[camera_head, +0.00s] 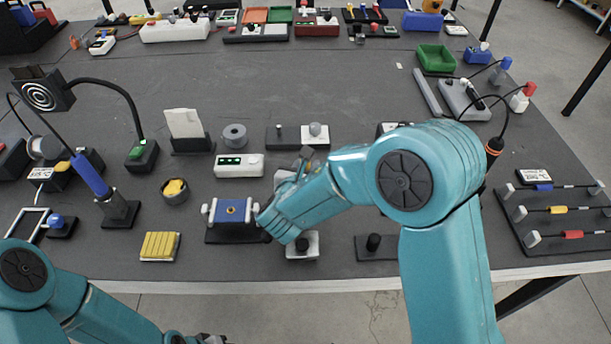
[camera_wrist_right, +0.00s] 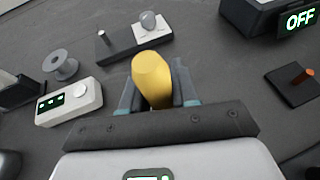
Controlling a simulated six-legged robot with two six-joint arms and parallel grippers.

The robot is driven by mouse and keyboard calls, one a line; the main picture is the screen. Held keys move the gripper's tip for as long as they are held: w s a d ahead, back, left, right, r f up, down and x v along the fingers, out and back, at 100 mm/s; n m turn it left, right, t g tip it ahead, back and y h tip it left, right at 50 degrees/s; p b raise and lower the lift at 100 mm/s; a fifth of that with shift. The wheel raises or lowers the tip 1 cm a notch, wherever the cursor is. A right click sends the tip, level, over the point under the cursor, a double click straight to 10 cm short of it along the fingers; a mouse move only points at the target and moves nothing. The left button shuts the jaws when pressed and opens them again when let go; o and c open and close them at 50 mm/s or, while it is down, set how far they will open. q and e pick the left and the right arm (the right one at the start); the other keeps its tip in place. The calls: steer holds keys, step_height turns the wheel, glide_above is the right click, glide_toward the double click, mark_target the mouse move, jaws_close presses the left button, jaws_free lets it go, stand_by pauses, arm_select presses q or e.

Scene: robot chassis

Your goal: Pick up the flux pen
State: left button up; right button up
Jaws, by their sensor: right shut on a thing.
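The flux pen appears to be the yellow, round-ended cylinder (camera_wrist_right: 152,80) between the fingers of my right gripper (camera_wrist_right: 157,88) in the right wrist view. The fingers are shut on it, one on each side. Its far end is hidden by the gripper body. In the head view my right gripper (camera_head: 293,172) is over the middle of the table, partly covered by my own arm, and I cannot make out the pen there. My left gripper (camera_head: 198,339) shows only as a dark sliver at the bottom edge, so its jaws cannot be read.
A white box with green lights (camera_head: 239,165), a grey spool (camera_head: 235,137) and a black base with a grey knob (camera_head: 315,131) surround the right gripper. A blue block on a stand (camera_head: 232,211) is nearby. The table's back middle (camera_head: 260,75) is clear.

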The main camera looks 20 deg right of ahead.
step_height(320, 180, up, 20)
steer(key=p, duration=0.2)
stand_by(0.6)
